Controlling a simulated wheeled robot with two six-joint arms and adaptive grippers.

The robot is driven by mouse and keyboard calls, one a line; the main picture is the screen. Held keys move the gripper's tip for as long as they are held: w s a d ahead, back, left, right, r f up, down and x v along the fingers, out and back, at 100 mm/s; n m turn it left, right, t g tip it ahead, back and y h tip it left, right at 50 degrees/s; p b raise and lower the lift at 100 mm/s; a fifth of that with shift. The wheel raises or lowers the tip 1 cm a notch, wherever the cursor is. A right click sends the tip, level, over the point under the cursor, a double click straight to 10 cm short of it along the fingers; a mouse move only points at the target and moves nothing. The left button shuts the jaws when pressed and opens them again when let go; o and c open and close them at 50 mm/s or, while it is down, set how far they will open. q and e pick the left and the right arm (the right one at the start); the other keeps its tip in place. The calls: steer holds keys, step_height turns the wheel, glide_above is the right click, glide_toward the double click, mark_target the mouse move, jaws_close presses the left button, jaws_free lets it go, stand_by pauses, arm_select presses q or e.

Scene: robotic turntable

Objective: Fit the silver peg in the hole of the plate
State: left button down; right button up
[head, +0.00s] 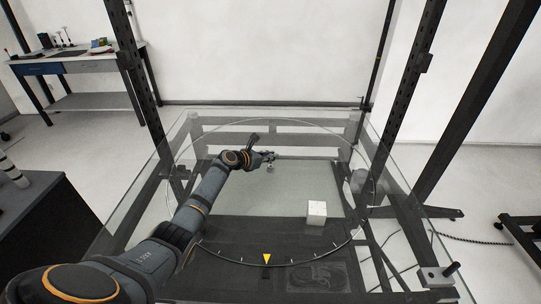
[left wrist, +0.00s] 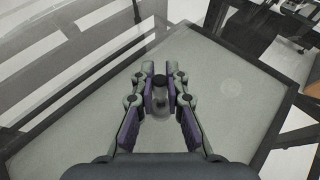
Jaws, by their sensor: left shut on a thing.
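My left gripper (head: 268,156) reaches out over the far middle of the glass turntable (head: 290,180). In the left wrist view its fingers (left wrist: 160,82) are closed around a small grey peg (left wrist: 159,98), whose end looks dark between the fingertips. In the head view a small greyish bit of the peg (head: 270,168) shows just below the fingers. Whether it touches the glass is unclear. A light grey plate (head: 432,282) with a small round mark, perhaps the hole, lies at the near right corner, well away from the gripper. My right gripper is not in view.
A white cube (head: 317,211) sits right of the middle of the turntable. A yellow triangle marker (head: 267,259) is at the near rim. A dark upright pin (head: 452,268) stands by the plate. Dark frame posts (head: 415,80) rise at both sides.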

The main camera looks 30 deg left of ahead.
mark_target(270, 164)
arm_select(q)
steer(key=shift+f, duration=0.1)
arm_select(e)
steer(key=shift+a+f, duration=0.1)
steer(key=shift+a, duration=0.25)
arm_select(q)
steer(key=shift+p, duration=0.3)
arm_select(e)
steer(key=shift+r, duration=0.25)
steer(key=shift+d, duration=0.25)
arm_select(q)
steer(key=shift+p, duration=0.4)
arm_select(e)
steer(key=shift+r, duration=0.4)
arm_select(q)
steer(key=shift+f+b, duration=1.25)
steer(key=shift+f, duration=0.4)
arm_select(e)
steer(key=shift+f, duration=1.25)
arm_select(q)
steer(key=c, duration=1.3)
jaws_free()
steer(key=shift+s, duration=0.1)
